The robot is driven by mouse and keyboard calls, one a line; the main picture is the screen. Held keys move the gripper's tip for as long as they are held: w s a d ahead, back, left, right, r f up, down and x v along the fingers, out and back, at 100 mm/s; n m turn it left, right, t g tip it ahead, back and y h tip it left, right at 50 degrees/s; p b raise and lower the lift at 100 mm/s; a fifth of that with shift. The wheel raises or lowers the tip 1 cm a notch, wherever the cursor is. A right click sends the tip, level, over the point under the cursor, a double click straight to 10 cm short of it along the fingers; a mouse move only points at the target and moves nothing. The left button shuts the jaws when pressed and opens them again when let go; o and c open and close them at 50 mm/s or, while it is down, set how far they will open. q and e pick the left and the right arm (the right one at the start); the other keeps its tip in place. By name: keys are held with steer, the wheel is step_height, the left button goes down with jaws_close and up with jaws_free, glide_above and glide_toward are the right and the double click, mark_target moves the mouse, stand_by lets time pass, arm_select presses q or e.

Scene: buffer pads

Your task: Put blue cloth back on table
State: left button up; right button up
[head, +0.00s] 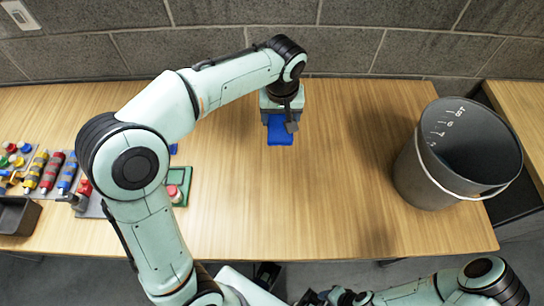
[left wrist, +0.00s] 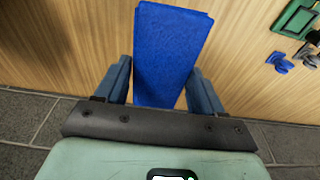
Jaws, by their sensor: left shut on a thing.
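The blue cloth (head: 280,135) is a folded bright blue rectangle at the middle of the wooden table (head: 300,200). My left gripper (head: 283,116) points down over it and is shut on it. In the left wrist view the cloth (left wrist: 172,48) lies between the two blue-grey fingers of my left gripper (left wrist: 162,85). I cannot tell whether the cloth touches the table or hangs just above it. My right gripper (head: 322,297) is low at the bottom edge of the head view, in front of the table, and its jaws are unclear.
A large grey bucket (head: 415,180) with a wire handle stands at the table's right. At the left are several coloured tools (head: 52,172), a dark bin (head: 17,216) and a green tray (head: 185,176). A block wall (head: 350,48) runs behind. The table's middle is clear.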

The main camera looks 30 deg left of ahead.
arm_select(q)
steer(key=shift+f, duration=0.2)
step_height(320, 180, down, 15)
steer(key=shift+r+b, duration=0.15)
steer(key=shift+b, duration=0.8)
steer(key=shift+f, duration=2.35)
steer(key=shift+f, duration=0.1)
steer(key=shift+f+b, duration=0.15)
steer(key=shift+b, duration=0.25)
steer(key=o, duration=1)
